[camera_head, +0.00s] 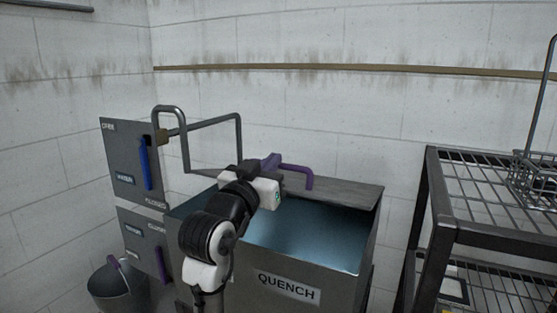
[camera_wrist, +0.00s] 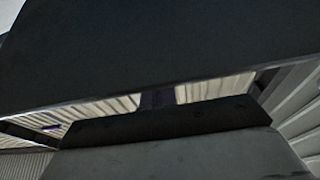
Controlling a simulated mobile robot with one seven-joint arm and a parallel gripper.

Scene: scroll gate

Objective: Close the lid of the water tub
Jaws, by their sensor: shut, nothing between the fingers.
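The water tub (camera_head: 345,270) is a grey metal box labelled QUENCH, with blue water (camera_head: 310,235) showing in its open top. Its lid (camera_head: 345,192) is a grey plate along the back edge, leaving the water in front uncovered; its exact tilt is hard to tell. A purple handle (camera_head: 300,169) stands on the lid. My gripper (camera_head: 268,183) is at the lid beside the handle, above the back of the tub. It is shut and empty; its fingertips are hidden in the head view. A dark flat surface (camera_wrist: 150,45), possibly the lid, fills much of the wrist view.
A grey cabinet (camera_head: 122,165) with a blue lever (camera_head: 145,165) stands left of the tub, with a bent pipe (camera_head: 240,140) behind. A bucket (camera_head: 115,288) is at lower left. A black wire rack (camera_head: 440,210) stands close on the right.

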